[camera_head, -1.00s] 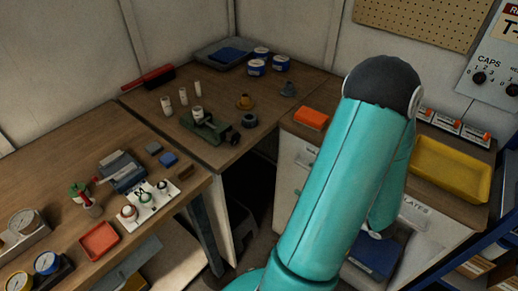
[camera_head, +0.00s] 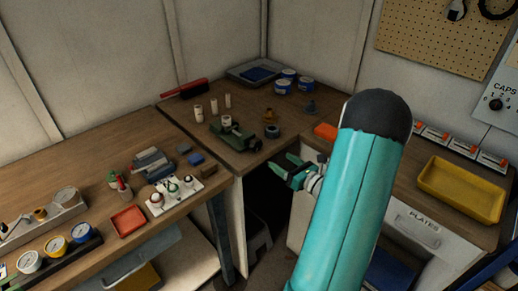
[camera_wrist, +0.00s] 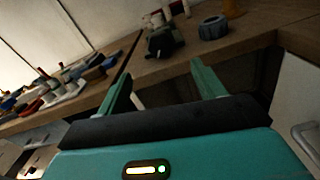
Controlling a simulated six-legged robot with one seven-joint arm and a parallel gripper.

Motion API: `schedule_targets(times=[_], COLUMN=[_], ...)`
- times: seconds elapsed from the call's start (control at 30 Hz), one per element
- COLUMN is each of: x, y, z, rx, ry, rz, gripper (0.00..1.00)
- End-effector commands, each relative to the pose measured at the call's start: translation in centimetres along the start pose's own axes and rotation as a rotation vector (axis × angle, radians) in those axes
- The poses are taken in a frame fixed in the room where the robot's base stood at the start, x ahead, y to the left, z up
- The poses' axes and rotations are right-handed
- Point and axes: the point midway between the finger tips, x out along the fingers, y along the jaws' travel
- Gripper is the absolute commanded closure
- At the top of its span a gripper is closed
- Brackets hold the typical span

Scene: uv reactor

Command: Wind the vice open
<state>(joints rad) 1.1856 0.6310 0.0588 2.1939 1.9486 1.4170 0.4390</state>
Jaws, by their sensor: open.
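The green vice (camera_head: 234,135) stands near the front edge of the corner bench, with a pale cylinder (camera_head: 226,121) at its jaws. How far its jaws are apart is too small to tell. In the wrist view the vice (camera_wrist: 165,40) shows dark and blurred beyond my fingers. My gripper (camera_head: 280,172) is in front of the bench edge, below and to the right of the vice, apart from it. In the wrist view its two green fingers (camera_wrist: 160,82) are spread with nothing between them.
A dark ring-shaped part (camera_head: 272,131) and a brass-coloured part (camera_head: 270,116) stand right of the vice. Pale cylinders (camera_head: 213,106) stand behind it. A white rack (camera_head: 174,192) stands on the left bench. A dark gap opens below the bench corner.

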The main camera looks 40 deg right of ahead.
Motion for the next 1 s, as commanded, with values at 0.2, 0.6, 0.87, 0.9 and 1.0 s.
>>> schedule_targets(times=[0.2, 0.6, 0.87, 0.9, 1.0], x=[4.3, 11.2, 12.2, 12.2, 12.2], y=[0.0, 0.2, 0.3, 0.3, 0.3], z=[0.0, -0.1, -0.1, -0.1, 0.0], rx=[-0.001, -0.003, -0.002, -0.002, -0.002], ry=[-0.001, 0.0, 0.0, 0.0, 0.0], rz=[0.005, 0.003, 0.0, 0.0, 0.0], gripper=[0.31, 0.31, 0.31, 0.31, 0.31])
